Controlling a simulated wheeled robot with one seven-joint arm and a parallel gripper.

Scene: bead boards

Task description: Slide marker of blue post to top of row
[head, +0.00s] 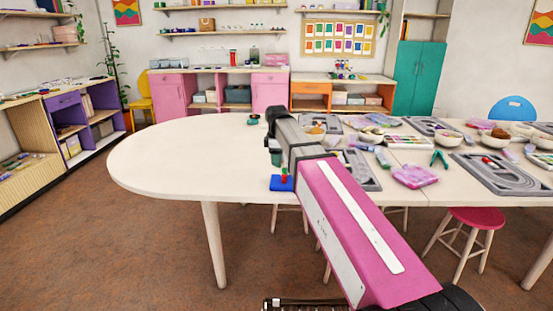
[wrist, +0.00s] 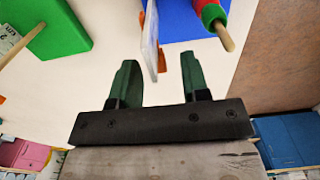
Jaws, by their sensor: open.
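The blue post's base (head: 281,184) stands at the table's front edge, partly hidden by my arm. In the wrist view its blue block (wrist: 190,18) is at top right, with a wooden post (wrist: 225,38) carrying red and green beads (wrist: 211,13). A thin pale plate (wrist: 151,40) shows edge-on near the middle, with an orange piece (wrist: 142,18) beside it; I cannot tell for sure which piece is the marker. My gripper (wrist: 159,62) is open, its two dark green fingers apart. The plate's near end appears between them in the picture; contact is not visible.
A green block (wrist: 60,28) with a wooden post (wrist: 20,45) lies to the left in the wrist view. The white table (head: 170,160) is clear at left. Grey bead boards (head: 500,170), bowls and a pink bead box (head: 415,176) crowd its right.

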